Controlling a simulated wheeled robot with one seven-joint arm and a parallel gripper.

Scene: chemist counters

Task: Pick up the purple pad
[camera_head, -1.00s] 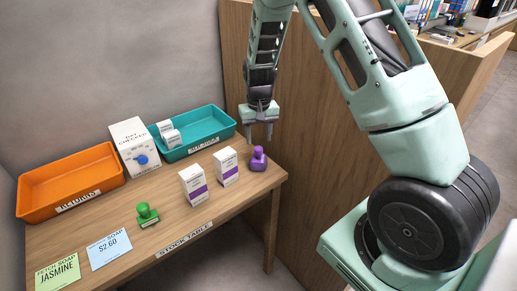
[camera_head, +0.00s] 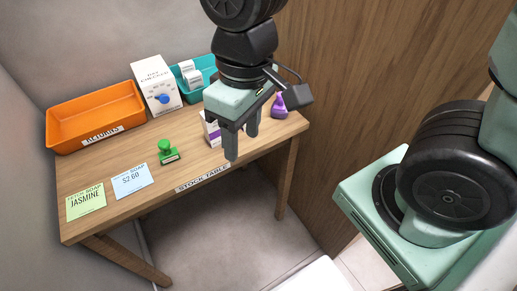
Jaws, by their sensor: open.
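The purple pad (camera_head: 279,106), a small stamp-like piece with a rounded knob, stands at the right end of the wooden table. Part of it is close behind my wrist in the picture. My gripper (camera_head: 243,146) points down with its two grey fingers apart and nothing between them. It appears in front of and left of the purple pad, over the table's front part, and does not touch it.
A white box with a purple band (camera_head: 212,130) is partly hidden behind my gripper. A green stamp (camera_head: 167,152), two price cards, an orange tray (camera_head: 62,135), a white dial box (camera_head: 148,82) and a teal tray (camera_head: 204,63) share the table (camera_head: 110,150). A wooden panel (camera_head: 345,100) stands at the right.

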